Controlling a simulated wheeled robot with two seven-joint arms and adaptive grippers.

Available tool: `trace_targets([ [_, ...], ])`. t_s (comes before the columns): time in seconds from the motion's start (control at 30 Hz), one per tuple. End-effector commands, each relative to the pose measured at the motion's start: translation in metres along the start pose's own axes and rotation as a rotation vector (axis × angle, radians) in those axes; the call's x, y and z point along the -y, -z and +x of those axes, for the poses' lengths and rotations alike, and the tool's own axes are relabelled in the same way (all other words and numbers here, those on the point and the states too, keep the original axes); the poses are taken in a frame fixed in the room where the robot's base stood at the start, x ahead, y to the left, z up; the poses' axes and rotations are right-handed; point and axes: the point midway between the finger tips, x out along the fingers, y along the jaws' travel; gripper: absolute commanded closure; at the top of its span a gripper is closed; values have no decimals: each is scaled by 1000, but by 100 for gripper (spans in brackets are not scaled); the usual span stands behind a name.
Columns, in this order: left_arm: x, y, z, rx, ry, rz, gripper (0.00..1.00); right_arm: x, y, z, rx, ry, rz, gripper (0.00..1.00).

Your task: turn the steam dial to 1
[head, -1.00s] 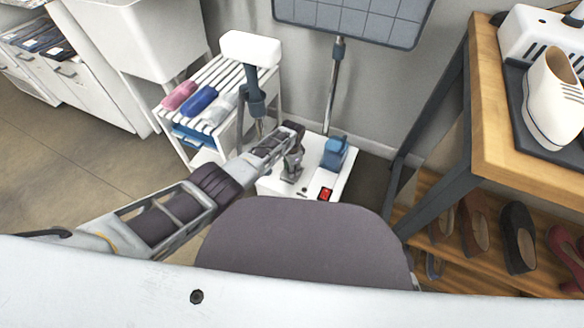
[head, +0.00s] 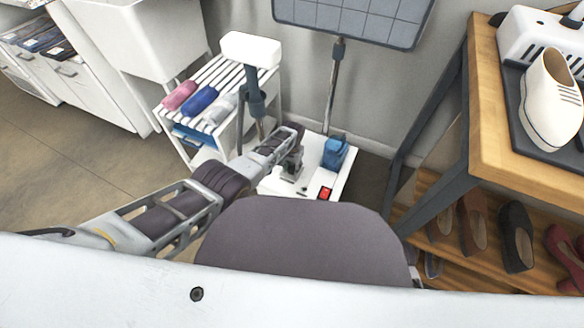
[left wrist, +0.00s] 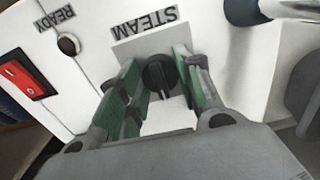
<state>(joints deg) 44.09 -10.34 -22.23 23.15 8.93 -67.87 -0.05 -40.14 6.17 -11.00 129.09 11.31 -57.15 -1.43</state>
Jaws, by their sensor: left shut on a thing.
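The black steam dial (left wrist: 160,76) sits in the left wrist view below an upside-down STEAM label (left wrist: 144,25), on the white steamer base (left wrist: 90,75). My left gripper (left wrist: 158,80) has its green-padded fingers on either side of the dial and is shut on it. The dial's number marks are not readable. In the head view, my left gripper (head: 290,170) is down at the steamer base (head: 311,187) and hides the dial. My right gripper is not in view.
The base carries a red switch (head: 325,193) and a blue tank (head: 334,153); a READY label (left wrist: 53,18) shows beside a small round light. A slatted trolley (head: 212,95) with rolled cloths stands left. A wooden bench (head: 520,165) with shoes is right.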

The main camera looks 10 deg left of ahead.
Motion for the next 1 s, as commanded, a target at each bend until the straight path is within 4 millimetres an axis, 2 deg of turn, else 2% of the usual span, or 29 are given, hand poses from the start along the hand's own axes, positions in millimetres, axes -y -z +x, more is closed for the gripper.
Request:
trace_targets([
  [0.5,0,0,0,-1,-1,-26,89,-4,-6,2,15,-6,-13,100],
  [0.53,0,0,0,-1,-1,-26,63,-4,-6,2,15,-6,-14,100],
  [0.7,0,0,0,-1,-1,-25,42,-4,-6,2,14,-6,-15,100],
  [1.0,0,0,0,-1,0,-24,42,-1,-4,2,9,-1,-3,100],
])
